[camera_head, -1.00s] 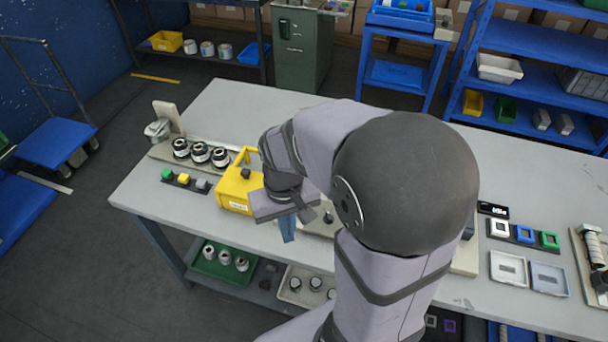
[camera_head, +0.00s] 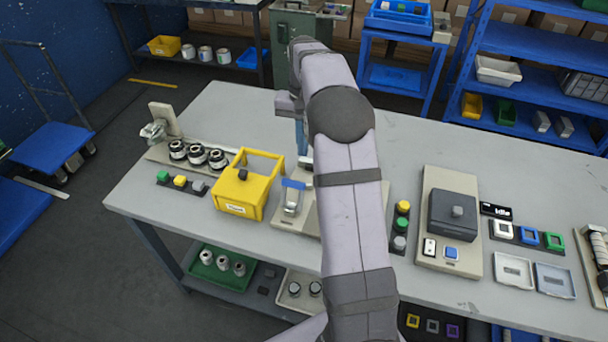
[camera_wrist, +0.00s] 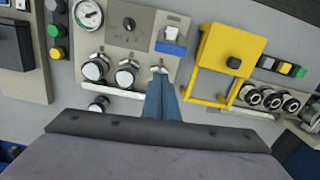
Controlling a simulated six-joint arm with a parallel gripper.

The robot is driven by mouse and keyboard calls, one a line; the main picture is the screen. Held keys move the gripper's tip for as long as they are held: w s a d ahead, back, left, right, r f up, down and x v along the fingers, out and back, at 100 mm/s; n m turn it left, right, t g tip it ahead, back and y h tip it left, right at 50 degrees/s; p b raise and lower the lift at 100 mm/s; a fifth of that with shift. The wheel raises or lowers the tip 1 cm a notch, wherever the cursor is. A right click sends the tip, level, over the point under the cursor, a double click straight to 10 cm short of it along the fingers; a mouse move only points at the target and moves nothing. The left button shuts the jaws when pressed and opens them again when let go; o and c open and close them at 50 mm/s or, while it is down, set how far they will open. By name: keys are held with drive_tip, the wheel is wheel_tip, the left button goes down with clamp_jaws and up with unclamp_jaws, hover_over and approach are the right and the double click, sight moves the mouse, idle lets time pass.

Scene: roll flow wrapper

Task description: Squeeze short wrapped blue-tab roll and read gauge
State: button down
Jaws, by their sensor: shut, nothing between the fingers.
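My gripper (camera_wrist: 160,92) is shut and empty, with its blue fingers pointing down over a beige panel (camera_wrist: 148,55). In the head view my gripper (camera_head: 301,148) is behind that panel, partly hidden by my arm. The panel bears a round white-faced gauge (camera_wrist: 88,14), a dark knob (camera_wrist: 129,23) and a white block with a blue front (camera_wrist: 172,40). The gauge reading is too small to tell. Round silver-and-black pieces (camera_wrist: 127,73) sit along the panel edge. I cannot pick out a short wrapped blue-tab roll for certain.
A yellow open-frame box (camera_head: 243,188) stands left of the panel. Several black-and-white round pieces (camera_head: 197,153) stand beyond it.

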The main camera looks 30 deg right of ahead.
drive_tip(key=shift+w+d+f+m, duration=0.2)
drive_tip(key=shift+w+d, duration=0.1)
drive_tip(key=shift+d, duration=0.3)
drive_tip(key=shift+w+d+f+m, duration=0.1)
drive_tip(key=shift+w+d+m, duration=0.15)
drive_tip(key=shift+d, duration=0.3)
drive_tip(key=shift+f, duration=0.1)
drive_tip(key=s+a+f+p, duration=0.2)
drive_tip(key=f+p, duration=0.3)
drive_tip(key=f, duration=0.3)
drive_tip(key=shift+s+a, duration=0.4)
drive_tip(key=shift+a, duration=0.1)
drive_tip(key=shift+s+b, duration=0.1)
drive_tip(key=shift+b, duration=0.2)
